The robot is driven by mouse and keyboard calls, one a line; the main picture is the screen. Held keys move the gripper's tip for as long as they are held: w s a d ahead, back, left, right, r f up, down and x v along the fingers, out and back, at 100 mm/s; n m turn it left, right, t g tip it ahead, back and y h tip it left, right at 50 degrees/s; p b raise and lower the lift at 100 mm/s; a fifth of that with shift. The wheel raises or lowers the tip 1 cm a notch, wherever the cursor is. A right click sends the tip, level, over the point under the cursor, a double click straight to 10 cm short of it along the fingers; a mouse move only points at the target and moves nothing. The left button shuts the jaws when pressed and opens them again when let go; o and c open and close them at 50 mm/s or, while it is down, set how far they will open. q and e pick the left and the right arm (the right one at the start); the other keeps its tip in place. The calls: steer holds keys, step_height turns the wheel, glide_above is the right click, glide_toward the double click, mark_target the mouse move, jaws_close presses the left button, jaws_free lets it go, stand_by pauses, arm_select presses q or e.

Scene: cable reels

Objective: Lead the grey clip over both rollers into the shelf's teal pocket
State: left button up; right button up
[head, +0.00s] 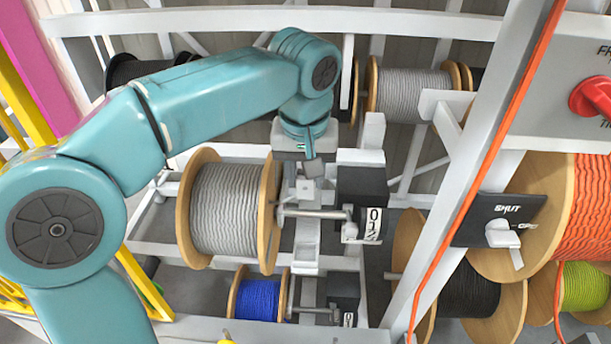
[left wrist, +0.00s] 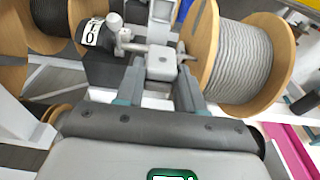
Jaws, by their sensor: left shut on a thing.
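My left gripper (head: 308,178) reaches down beside the big grey cable reel (head: 225,210). In the left wrist view its two fingers (left wrist: 160,70) stand on either side of a small light grey block with a dark hole, which I take to be the grey clip (left wrist: 160,62). The gripper is shut on it. The grey reel also shows in the left wrist view (left wrist: 238,65), to the right of the fingers and apart from them. I cannot make out a cable from reel to clip, nor pick out the rollers or the teal pocket. My right gripper is not in view.
A metal rod (head: 312,213) and a black counter box (head: 362,190) stand close right of the gripper. A blue reel (head: 257,297) sits below. A white post (head: 480,150) with an orange cable rises at right. A panel with a red knob (head: 597,97) is beyond.

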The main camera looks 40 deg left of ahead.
arm_select(q)
steer(key=shift+r, duration=0.1)
step_height(320, 180, up, 5)
steer(key=p, duration=0.5)
stand_by(0.3)
